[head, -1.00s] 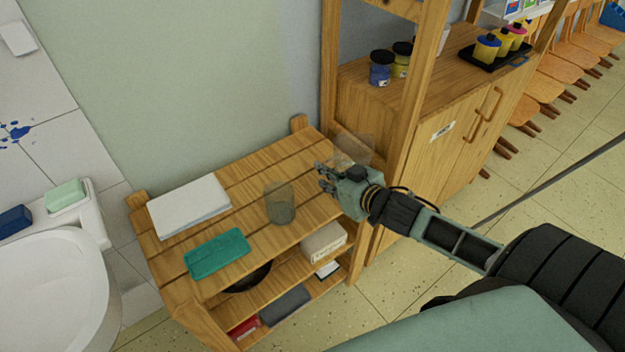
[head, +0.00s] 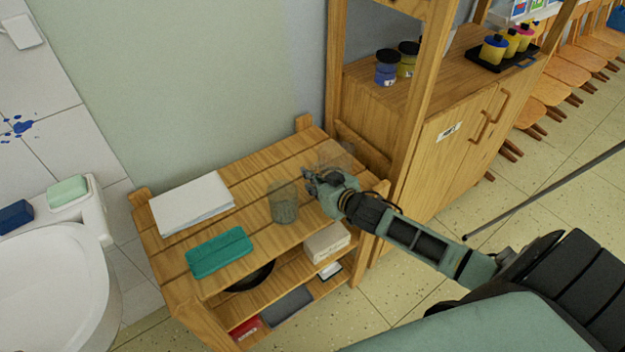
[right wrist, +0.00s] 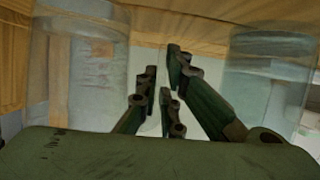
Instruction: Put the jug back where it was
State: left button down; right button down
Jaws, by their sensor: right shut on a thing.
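The jug (head: 337,154) is clear and hard to make out in the head view. It is at the right back of the low wooden shelf unit, close behind my right gripper (head: 309,181). My right gripper is shut on the jug; I cannot tell whether its base touches the top. A second clear vessel (head: 284,203) with a grey-green lower part stands on the slats just left of the fingers. In the right wrist view a clear vessel shows on the left (right wrist: 85,75) and another on the right (right wrist: 268,80) of my fingers (right wrist: 165,85). My left gripper is out of view.
White paper (head: 192,204) and a teal block (head: 219,252) lie on the left of the wooden top (head: 245,215). A tall wooden cabinet (head: 450,165) stands close on the right, with paint jars (head: 387,68). A white sink (head: 50,275) is at the left.

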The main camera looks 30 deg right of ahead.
jog(key=c, duration=1.9)
grip_release()
jog(key=shift+r, duration=0.1)
jog(key=v, duration=1.2)
jog(key=shift+p, duration=0.45)
